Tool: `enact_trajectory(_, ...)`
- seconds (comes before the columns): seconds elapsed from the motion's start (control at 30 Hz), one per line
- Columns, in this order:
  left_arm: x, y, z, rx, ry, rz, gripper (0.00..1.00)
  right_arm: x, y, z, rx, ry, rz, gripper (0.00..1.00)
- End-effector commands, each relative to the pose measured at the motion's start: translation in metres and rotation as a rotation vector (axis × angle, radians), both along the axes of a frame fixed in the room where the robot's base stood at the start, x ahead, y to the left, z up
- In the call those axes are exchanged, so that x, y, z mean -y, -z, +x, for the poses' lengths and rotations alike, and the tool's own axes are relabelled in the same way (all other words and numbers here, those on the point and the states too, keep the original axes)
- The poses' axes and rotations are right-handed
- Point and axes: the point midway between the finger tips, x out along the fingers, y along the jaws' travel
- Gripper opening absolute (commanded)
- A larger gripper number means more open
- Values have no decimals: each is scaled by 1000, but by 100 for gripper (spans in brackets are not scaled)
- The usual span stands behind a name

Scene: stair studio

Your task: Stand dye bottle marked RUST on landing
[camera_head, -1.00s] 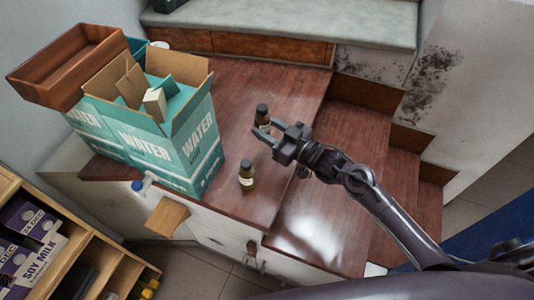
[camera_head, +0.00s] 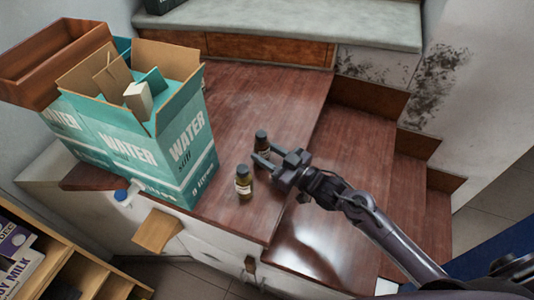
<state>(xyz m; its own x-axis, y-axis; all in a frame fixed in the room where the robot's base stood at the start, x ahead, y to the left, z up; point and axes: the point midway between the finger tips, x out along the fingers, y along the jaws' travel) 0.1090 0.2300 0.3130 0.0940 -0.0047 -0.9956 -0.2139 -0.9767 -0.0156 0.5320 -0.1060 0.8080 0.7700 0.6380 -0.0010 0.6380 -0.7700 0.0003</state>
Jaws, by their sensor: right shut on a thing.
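My right gripper (camera_head: 272,160) is shut on a small dark bottle (camera_head: 262,139) with a black cap. The bottle is upright over the reddish-brown wooden landing (camera_head: 240,95); I cannot tell whether its base touches the wood. The gripper hides its lower part. A second dark bottle (camera_head: 243,183) with a pale label stands upright on the landing, just nearer to me and slightly left, close to the gripper. The lettering on both bottles is too small to read, so I cannot tell which is marked RUST. My left gripper is not in view.
An open teal WATER carton (camera_head: 190,155) stands left of the bottles, with a brown tray (camera_head: 65,60) behind it. Wooden steps (camera_head: 345,150) go down at the right. A grey-topped step (camera_head: 280,25) is at the back. The landing behind the bottles is clear.

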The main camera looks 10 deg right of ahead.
Motion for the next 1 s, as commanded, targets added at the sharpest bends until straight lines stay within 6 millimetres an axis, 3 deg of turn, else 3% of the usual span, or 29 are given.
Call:
enact_trajectory(0.1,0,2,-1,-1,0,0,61,0,4,0,1,0,1,12)
enact_trajectory(0.13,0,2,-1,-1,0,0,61,0,4,0,0,0,0,41)
enact_trajectory(0.3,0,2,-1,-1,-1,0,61,0,3,0,0,0,0,61)
enact_trajectory(0.67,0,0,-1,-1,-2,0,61,2,0,-2,-2,1,-1,61)
enact_trajectory(1.0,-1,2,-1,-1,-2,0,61,44,2,-54,-5,0,-4,61)
